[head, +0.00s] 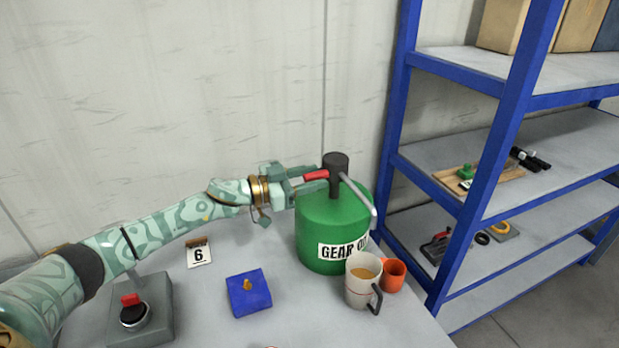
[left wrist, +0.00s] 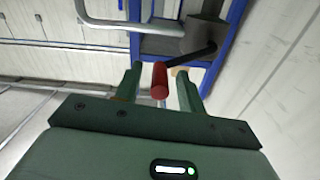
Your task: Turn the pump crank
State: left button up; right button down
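A green drum (head: 318,225) labelled "GEAR OIL" stands on the table, with a dark pump head (head: 336,161) on top and a grey spout (head: 362,196) pointing down to the right. The crank's red handle (head: 315,175) sticks out to the left of the pump head. In the left wrist view, the red handle (left wrist: 160,80) sits on a dark crank arm (left wrist: 192,55). My left gripper (head: 322,177) is open, its two fingers on either side of the red handle with gaps showing. My right gripper is not in view.
A white mug (head: 358,295) of brownish liquid and an orange cup (head: 393,275) stand before the drum. A blue block (head: 248,293), a number 6 card (head: 199,253) and a grey switch box (head: 150,312) are on the table. Blue shelving (head: 507,130) stands to the right.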

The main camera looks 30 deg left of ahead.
pick_arm(q)
grip_shut()
jog(key=shift+a+r+n+p, duration=0.1)
jog(key=shift+r+n+p, duration=0.25)
jog(key=shift+p, duration=0.5)
jog(key=w+a+r+n+p, duration=0.2)
jog(key=w+a+n+p, duration=0.2)
jog(key=n, duration=1.5)
jog(key=shift+w+a, duration=1.65)
jog(key=shift+a, duration=0.35)
